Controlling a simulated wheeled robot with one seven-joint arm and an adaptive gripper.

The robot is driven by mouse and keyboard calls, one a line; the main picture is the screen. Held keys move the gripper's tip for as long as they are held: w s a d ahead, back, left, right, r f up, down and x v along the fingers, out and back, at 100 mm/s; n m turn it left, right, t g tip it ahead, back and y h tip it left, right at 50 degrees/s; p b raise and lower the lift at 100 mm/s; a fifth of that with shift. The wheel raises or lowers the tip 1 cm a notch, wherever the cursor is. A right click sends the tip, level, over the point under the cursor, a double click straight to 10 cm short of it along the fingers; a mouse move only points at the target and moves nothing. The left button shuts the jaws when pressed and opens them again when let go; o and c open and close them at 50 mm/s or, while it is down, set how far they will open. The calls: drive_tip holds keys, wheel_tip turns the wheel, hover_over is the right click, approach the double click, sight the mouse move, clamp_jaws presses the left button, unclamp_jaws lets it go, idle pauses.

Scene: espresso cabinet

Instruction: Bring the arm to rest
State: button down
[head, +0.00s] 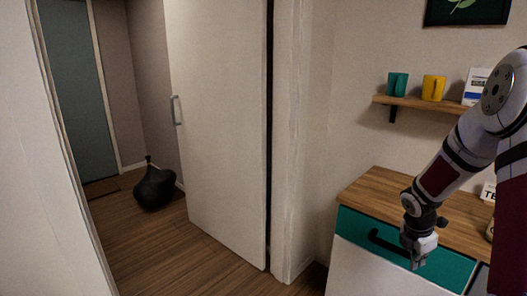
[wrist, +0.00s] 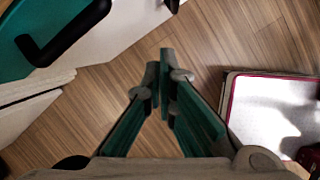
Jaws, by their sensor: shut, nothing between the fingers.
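My gripper (head: 418,254) hangs at the end of my bent arm at the right of the head view, in front of the cabinet's teal drawer. In the wrist view my gripper (wrist: 160,62) points down at the wooden floor, its two fingers meeting at the tips with nothing between them. The cabinet (head: 374,188) has a wooden top, and its teal drawer front (head: 358,225) has a black handle (head: 385,242). The drawer handle (wrist: 62,38) also shows at the upper left of the wrist view, apart from the fingers.
A shelf (head: 420,103) holds a green cup (head: 397,84) and a yellow cup (head: 433,88). A white door (head: 220,120) stands ajar at the middle left. Bare floor (wrist: 215,40) lies below my gripper.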

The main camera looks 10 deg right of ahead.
drive_tip(key=s+a+r+m+t+p, duration=0.1)
drive_tip(key=s+a+r+m, duration=0.3)
drive_tip(key=a+r, duration=0.5)
drive_tip(key=s+a+r+m+p, duration=0.1)
drive_tip(key=s+a+r+m, duration=0.35)
drive_tip(key=r, duration=0.75)
drive_tip(key=s+a+r+m+t+y+p, duration=0.1)
drive_tip(key=s+a+r+m, duration=0.2)
drive_tip(key=s+a+m, duration=0.2)
drive_tip(key=s+a+r+m+t+y+p, duration=0.1)
drive_tip(key=s+a+r+m, duration=0.3)
drive_tip(key=s+a, duration=0.8)
drive_tip(key=shift+s+a+r+m+y, duration=0.15)
drive_tip(key=shift+a+r+m+y, duration=0.2)
drive_tip(key=shift+a+y, duration=0.65)
drive_tip(key=shift+a, duration=0.15)
